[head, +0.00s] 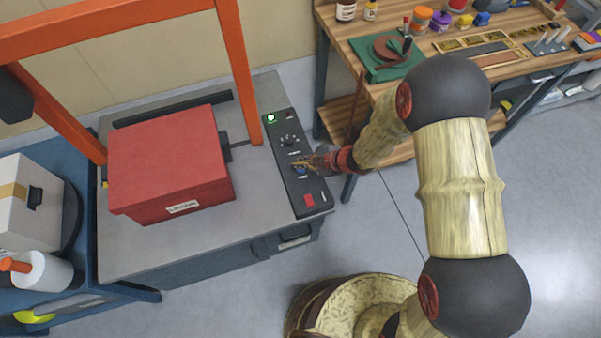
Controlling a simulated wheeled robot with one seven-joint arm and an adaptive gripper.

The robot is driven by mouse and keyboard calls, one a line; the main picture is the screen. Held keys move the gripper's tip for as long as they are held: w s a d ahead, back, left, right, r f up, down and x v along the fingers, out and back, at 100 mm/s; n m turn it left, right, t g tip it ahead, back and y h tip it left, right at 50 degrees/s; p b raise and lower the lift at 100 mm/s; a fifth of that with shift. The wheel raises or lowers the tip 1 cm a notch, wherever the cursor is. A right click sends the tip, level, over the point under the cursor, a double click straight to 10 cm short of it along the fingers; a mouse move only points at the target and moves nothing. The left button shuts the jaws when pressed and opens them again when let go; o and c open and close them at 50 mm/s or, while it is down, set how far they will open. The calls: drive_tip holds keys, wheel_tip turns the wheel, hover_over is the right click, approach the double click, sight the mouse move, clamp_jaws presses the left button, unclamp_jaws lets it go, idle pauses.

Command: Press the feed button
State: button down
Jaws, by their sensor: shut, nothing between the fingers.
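A black control panel (293,188) runs along the right side of a grey machine top. The labels are too small to read, so I cannot tell which is the feed button. My gripper (297,164) is shut and empty. It reaches in from the right, its tips over the middle of the panel by the blue button and partly in front of it. I cannot tell whether they touch.
A red box (170,160) sits on the grey machine top (255,215) under an orange frame (236,60). A wooden workbench (350,25) with jars and tools stands at the upper right. A blue table with a white carton (25,205) is at the left. Floor is open at lower right.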

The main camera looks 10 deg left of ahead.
sight(300, 171)
drive_tip(key=shift+f+b, duration=0.35)
drive_tip(key=shift+f, duration=0.5)
drive_tip(key=shift+f, duration=0.1)
idle(0.7)
drive_tip(key=shift+f, duration=0.3)
drive_tip(key=shift+f+b, duration=0.4)
drive_tip(key=shift+f, duration=0.05)
idle(0.7)
drive_tip(key=shift+r, duration=0.1)
drive_tip(key=shift+r+p, duration=0.8)
drive_tip(key=shift+p, duration=0.05)
drive_tip(key=shift+r, duration=0.1)
wheel_tip(300, 171, up, 5)
drive_tip(key=p, duration=0.4)
drive_tip(key=shift+p, duration=0.3)
